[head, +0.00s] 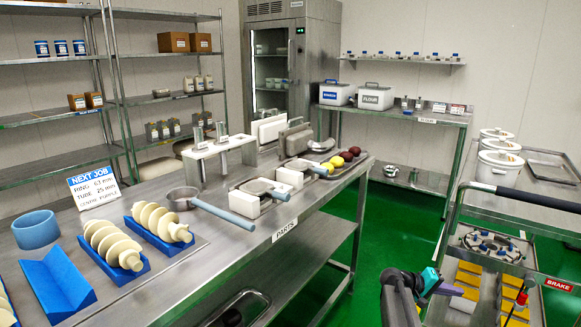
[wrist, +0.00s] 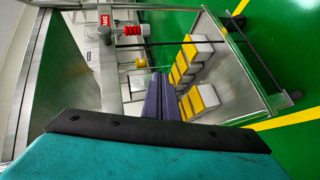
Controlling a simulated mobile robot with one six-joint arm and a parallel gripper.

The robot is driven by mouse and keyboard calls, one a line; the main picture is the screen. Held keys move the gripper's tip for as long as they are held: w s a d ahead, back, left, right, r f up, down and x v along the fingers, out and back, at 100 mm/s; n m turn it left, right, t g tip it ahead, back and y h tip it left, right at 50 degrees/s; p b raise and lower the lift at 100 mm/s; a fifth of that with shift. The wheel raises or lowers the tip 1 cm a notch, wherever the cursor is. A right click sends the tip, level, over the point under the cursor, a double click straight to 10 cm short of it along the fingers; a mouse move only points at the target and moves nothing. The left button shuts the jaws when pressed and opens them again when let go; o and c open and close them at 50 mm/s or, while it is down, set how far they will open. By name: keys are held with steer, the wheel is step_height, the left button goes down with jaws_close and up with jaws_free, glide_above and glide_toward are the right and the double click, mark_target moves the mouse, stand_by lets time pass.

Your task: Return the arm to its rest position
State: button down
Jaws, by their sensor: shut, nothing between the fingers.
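My gripper (head: 452,291) is at the lower right of the head view, at the end of my dark arm, with a teal body and purple fingers. It is beside the steel cart (head: 536,285) and appears in front of its lower shelf. In the wrist view, the purple fingers of my gripper (wrist: 158,85) lie together with nothing between them, and the teal body fills the bottom. The fingers point toward the cart, which shows there with yellow-topped blocks (wrist: 184,68). I cannot tell how far the fingertips are from the cart.
The parts table (head: 300,222) carries augers, a blue cradle (head: 57,284) and pans. The cart holds a ring assembly (head: 492,246), yellow-topped blocks (head: 468,278) and a red-handled tool (head: 521,299). Its dark handle bar (head: 525,197) sticks out above. Green floor (head: 385,235) lies clear between table and cart.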

steer(key=s+a+f+n+y+p, duration=0.1)
steer(key=s+a+f+y+p, duration=0.2)
steer(key=s+a+f+p, duration=0.5)
steer(key=s+a+f+n+y+p, duration=0.2)
steer(key=s+a+f, duration=0.4)
steer(key=a, duration=0.7)
steer(key=s+a+f+g+y+p, duration=0.2)
steer(key=s+a+f+y, duration=0.1)
steer(key=s+a, duration=0.9)
steer(key=s+a+f+g+y+p, duration=0.2)
steer(key=s+a+y, duration=0.4)
steer(key=s+a, duration=0.6)
steer(key=shift+a+f+m+g+y+p, duration=0.15)
steer(key=shift+f+m+g+y+p, duration=0.25)
steer(key=shift+p, duration=0.35)
steer(key=shift+s, duration=0.1)
